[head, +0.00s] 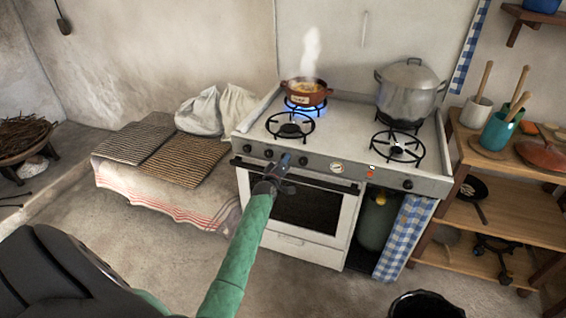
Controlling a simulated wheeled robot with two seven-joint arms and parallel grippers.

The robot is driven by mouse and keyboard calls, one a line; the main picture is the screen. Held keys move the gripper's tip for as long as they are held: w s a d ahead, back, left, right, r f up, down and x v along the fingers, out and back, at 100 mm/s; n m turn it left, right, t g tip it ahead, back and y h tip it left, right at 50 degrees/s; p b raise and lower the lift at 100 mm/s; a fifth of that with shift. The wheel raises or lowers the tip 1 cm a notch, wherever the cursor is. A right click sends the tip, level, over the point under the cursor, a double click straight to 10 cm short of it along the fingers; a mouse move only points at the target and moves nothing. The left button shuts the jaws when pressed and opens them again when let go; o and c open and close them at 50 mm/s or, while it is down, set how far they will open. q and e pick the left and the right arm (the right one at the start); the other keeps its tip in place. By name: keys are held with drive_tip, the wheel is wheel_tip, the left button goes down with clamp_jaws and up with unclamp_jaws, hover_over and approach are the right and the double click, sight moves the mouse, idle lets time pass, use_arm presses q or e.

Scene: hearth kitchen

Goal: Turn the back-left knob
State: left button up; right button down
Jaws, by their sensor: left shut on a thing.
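The white stove (345,115) has a row of dark knobs on its grey front panel. Two knobs show left of my gripper, at the far left (247,148) and beside it (268,153), and one just right of it (304,162). My left gripper (284,163) is at the panel between these, shut on a stove knob that its fingers mostly hide. The back-left burner (304,109) burns with a blue flame under a small steaming brown pot (305,91). My right gripper is not in view.
A large lidded metal pot (409,92) stands on the back-right burner. The front-left burner (290,126) and front-right burner (397,147) are bare and unlit. The oven door handle (300,178) runs just below the knobs. A wooden shelf (500,215) stands at the right.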

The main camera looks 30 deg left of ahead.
use_arm(q)
drive_tip(key=shift+n, duration=0.9)
drive_tip(key=o, duration=1)
